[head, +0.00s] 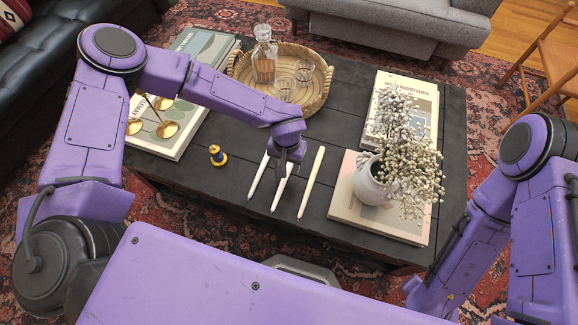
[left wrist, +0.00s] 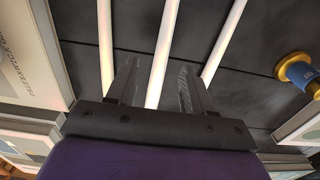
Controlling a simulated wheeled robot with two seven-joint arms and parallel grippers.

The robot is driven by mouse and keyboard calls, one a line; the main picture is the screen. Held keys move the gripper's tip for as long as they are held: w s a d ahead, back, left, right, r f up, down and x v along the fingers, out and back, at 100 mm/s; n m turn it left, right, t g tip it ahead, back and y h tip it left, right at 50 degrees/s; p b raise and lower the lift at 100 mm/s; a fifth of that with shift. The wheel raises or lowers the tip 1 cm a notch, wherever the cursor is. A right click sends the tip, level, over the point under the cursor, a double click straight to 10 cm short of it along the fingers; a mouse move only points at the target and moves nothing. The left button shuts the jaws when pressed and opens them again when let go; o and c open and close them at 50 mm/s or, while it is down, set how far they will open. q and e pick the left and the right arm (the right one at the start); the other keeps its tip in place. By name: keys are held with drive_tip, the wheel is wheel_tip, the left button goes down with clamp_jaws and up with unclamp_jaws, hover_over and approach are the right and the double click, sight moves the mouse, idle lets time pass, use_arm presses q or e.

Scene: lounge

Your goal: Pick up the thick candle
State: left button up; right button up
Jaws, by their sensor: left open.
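Three slim pale candles lie side by side on the dark table: a left one (head: 258,176), a middle one (head: 282,188) and a right, creamier one (head: 311,182). Their widths are close, and I cannot tell for sure which is the thick candle. My left gripper (head: 290,158) is open over the far part of the middle candle and hides some of it. In the left wrist view, the middle candle (left wrist: 168,45) runs between the two open fingers (left wrist: 157,80), with the other candles outside them. My right arm shows at the right, but its gripper is out of view.
A blue and yellow small object (head: 217,156) stands left of the candles. A book with a vase of white sprigs (head: 371,180) is close on the right. A wicker tray (head: 318,98) with a decanter and glasses lies behind. Gold ornaments (head: 165,128) sit on books at left.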

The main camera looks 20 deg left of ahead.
sight(289, 166)
use_arm(q)
wheel_tip(289, 166, down, 5)
drive_tip(key=shift+w+a+f+b, duration=0.1)
drive_tip(key=shift+a+b, duration=0.05)
drive_tip(key=shift+b, duration=0.2)
clamp_jaws()
